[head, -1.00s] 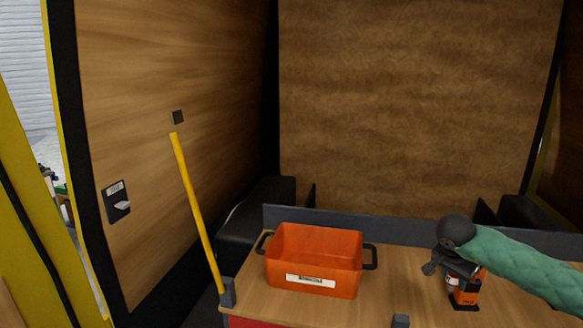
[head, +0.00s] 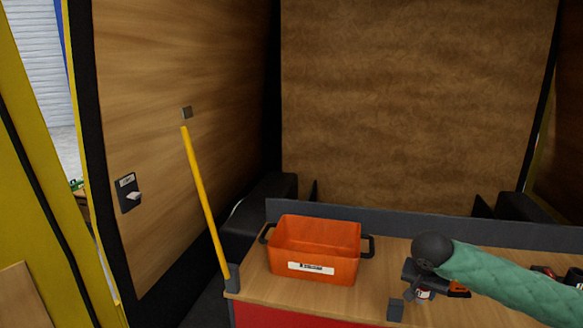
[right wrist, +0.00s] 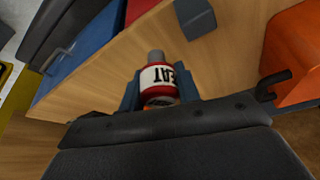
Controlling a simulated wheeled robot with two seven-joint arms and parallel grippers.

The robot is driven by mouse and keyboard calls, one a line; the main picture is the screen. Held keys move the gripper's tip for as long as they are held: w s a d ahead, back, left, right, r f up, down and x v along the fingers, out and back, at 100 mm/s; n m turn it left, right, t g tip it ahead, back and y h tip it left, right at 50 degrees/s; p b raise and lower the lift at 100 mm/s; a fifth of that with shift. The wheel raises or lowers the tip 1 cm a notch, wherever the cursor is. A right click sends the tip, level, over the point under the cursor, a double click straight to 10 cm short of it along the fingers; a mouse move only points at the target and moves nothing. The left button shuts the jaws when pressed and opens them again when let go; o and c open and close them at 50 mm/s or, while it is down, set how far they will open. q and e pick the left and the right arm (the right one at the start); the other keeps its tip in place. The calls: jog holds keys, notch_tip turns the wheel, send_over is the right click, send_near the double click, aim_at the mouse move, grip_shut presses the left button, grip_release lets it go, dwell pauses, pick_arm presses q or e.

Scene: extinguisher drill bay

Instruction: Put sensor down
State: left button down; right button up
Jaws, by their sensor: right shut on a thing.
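My right gripper (head: 424,290) is shut on a small red-and-white canister, which I take to be the sensor (right wrist: 158,77). Its label shows the letters "EAT". In the right wrist view the canister sits between the two fingers (right wrist: 160,90), with the wooden table top behind it. In the head view the sensor (head: 425,295) shows only partly below my dark wrist, over the right part of the table (head: 375,280). I cannot tell whether it touches the table. My left gripper is out of view.
An open orange bin (head: 314,268) with black handles stands left of my right gripper. A dark grey block (head: 395,309) is at the table's front edge. An orange-and-black item (head: 458,290) is partly hidden by my arm. A yellow pole (head: 205,205) rises at the table's left end.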

jog(key=a+n+y, duration=0.1)
jog(key=a+n, duration=0.1)
jog(key=a, duration=0.2)
jog(key=s+a+f+n, duration=0.1)
jog(key=a+n, duration=0.1)
jog(key=a, duration=0.3)
jog(key=s+a+f+n+y, duration=0.1)
jog(key=a+n, duration=0.1)
jog(key=a, duration=0.3)
jog(key=shift+a+n+t+y, duration=0.1)
jog(key=shift+n+t+y, duration=0.2)
jog(key=shift+n, duration=0.1)
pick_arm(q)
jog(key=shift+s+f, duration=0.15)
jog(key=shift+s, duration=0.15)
pick_arm(e)
jog(key=shift+f, duration=0.1)
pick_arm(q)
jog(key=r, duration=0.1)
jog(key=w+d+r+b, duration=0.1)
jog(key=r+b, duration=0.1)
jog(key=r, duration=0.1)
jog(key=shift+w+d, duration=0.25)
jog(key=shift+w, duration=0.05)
pick_arm(e)
jog(key=shift+f, duration=0.85)
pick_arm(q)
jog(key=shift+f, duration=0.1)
pick_arm(e)
jog(key=shift+f, duration=0.1)
